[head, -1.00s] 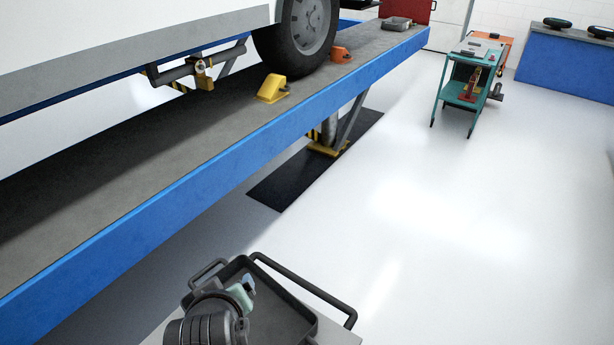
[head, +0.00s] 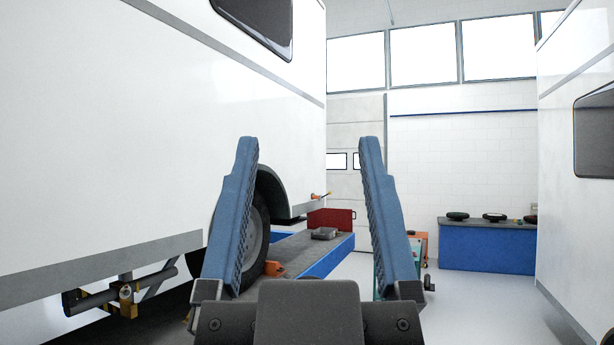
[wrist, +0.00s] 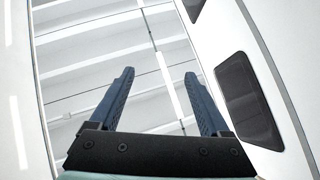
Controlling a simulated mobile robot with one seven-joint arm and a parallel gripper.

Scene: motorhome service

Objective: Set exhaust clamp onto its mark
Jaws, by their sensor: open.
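My gripper (head: 307,150) is raised in front of the head camera, with its two blue fingers wide apart and nothing between them. The wrist view shows the open gripper (wrist: 159,75) pointing up toward the ceiling, also empty. A brass-coloured clamp-like piece (head: 126,293) sits on a dark pipe (head: 95,300) under the motorhome (head: 110,130), at lower left and well apart from my gripper. I cannot tell whether this piece is the exhaust clamp. I cannot make out a mark.
A blue-edged lift platform (head: 330,258) runs under the motorhome, with an orange chock (head: 274,268) by the wheel. A grey case (head: 324,234) and red box (head: 333,218) are farther along. A blue bench (head: 487,248) stands at the back. Another white vehicle (head: 560,150) is at right.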

